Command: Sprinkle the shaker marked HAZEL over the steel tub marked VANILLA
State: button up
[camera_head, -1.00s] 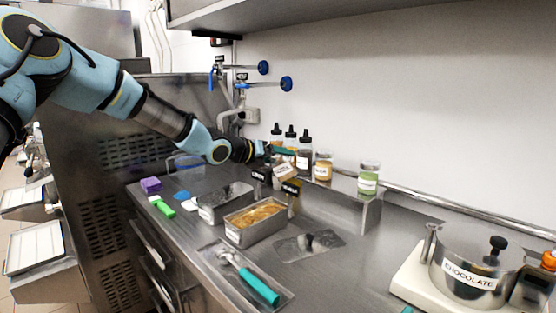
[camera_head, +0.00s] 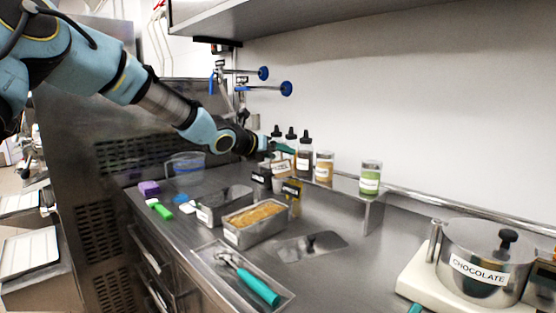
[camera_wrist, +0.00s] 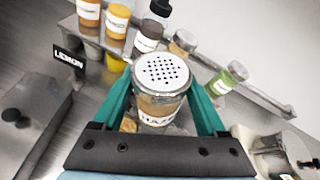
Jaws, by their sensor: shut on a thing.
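My gripper (camera_wrist: 160,85) is shut on a shaker (camera_wrist: 158,108) with a round perforated steel lid and brown contents. Its label is partly cut off and reads "HAZ". The shaker looks upright between the teal fingers. Two steel tubs stand on the counter in front of the shelf: one (camera_head: 231,238) with orange-yellow contents, the other (camera_head: 205,214) with a dark interior. Their labels are too small to read.
Bottles and jars stand on the shelf, including a green-filled jar (camera_head: 370,180). A LEMON card (camera_wrist: 68,58) is at left in the wrist view. A lid (camera_head: 312,245), a tray with a teal-handled scoop (camera_head: 258,290) and a CHOCOLATE pot (camera_head: 480,255) are on the counter.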

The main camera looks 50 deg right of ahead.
jog(key=shift+r+m+t+b, duration=0.45)
jog(key=shift+m+b, duration=0.55)
jog(key=shift+b, duration=1.35)
jog(key=shift+r+t+b, duration=0.2)
jog(key=shift+t+b, duration=0.15)
jog(key=shift+b, duration=0.1)
jog(key=s+a+b, duration=0.4)
jog(key=s+a, duration=0.3)
jog(key=a, duration=0.6)
jog(key=shift+s, duration=0.2)
jog(key=shift+a, duration=0.1)
